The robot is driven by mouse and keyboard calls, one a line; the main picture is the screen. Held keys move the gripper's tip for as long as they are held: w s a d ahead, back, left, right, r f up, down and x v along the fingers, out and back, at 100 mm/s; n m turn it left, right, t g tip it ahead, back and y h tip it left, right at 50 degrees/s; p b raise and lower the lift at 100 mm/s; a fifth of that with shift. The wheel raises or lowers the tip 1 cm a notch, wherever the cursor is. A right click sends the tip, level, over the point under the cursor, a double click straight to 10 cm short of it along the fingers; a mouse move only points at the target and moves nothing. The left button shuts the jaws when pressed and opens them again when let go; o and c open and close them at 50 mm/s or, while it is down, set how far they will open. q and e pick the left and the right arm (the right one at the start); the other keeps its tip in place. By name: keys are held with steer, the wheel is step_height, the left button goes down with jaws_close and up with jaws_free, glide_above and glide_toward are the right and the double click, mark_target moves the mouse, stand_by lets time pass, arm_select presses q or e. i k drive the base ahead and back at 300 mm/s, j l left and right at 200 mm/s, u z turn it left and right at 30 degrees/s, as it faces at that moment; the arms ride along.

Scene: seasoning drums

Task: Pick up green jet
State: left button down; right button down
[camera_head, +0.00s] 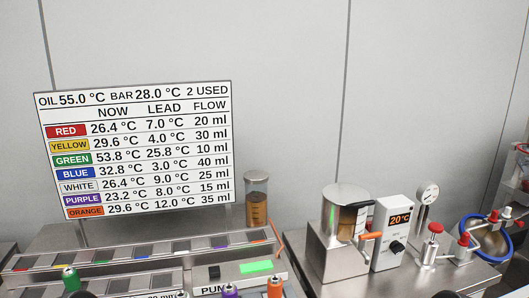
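The green jet (71,279) is a small upright piece with a green body and a pale top. It stands at the lower left, in front of the sloped rail with coloured marks (140,256). A purple jet (229,291) and an orange jet (275,288) stand further right at the bottom edge. Neither of my grippers can be made out. Only small dark shapes show at the bottom edge, too little to identify.
A board (135,150) lists colours, temperatures and flows; its green row reads 53.8 °C, 25.8 °C, 10 ml. A pump box (215,284) with a green light is at bottom centre.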

mark_target(71, 276)
steer(key=u, duration=1.35)
steer(key=z, duration=0.55)
steer(key=j+z, duration=0.7)
steer(key=z, duration=0.15)
steer(key=k+j+z, duration=0.1)
steer(key=j+z, duration=0.35)
steer(key=k+j+z, duration=0.1)
steer(key=j, duration=0.35)
steer(key=k+j+z, duration=0.1)
steer(key=k+j, duration=0.45)
steer(key=j, duration=0.25)
steer(key=z, duration=0.05)
